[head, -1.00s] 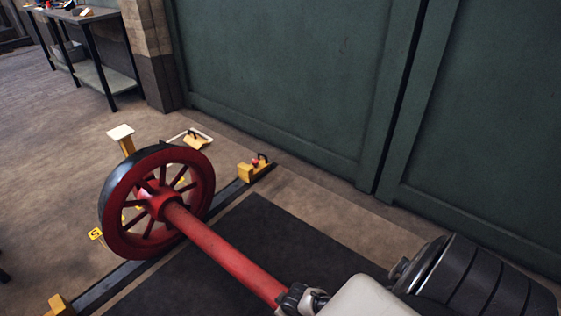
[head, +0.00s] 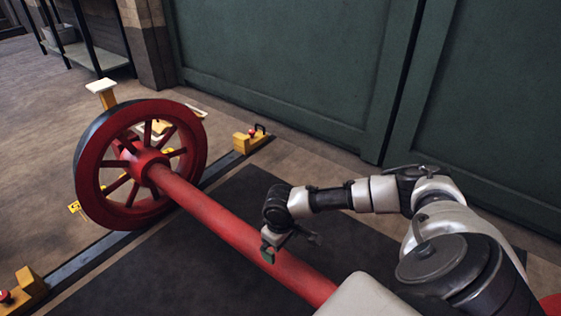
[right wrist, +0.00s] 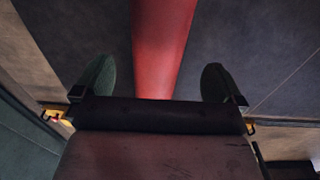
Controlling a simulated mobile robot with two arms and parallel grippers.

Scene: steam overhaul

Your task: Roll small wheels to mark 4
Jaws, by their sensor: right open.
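The small wheelset shows as a red spoked wheel (head: 140,165) with a dark tyre, upright on a dark rail (head: 110,245) at left. Its red axle (head: 210,215) runs toward the lower right. A red piece at the lower right edge may be the other wheel. My right gripper (head: 291,245) is open at the axle, pointing down. In the right wrist view its two fingers stand apart on either side of the axle (right wrist: 163,45); contact is unclear. A small yellow tag (head: 75,207) stands by the wheel, its number unreadable. My left gripper is out of view.
Yellow stops with red knobs sit at the rail's far end (head: 249,139) and near end (head: 22,291). A yellow post with a pale top (head: 102,92) stands behind the wheel. Green doors (head: 290,70) close off the back. A shelf table (head: 90,55) stands far left.

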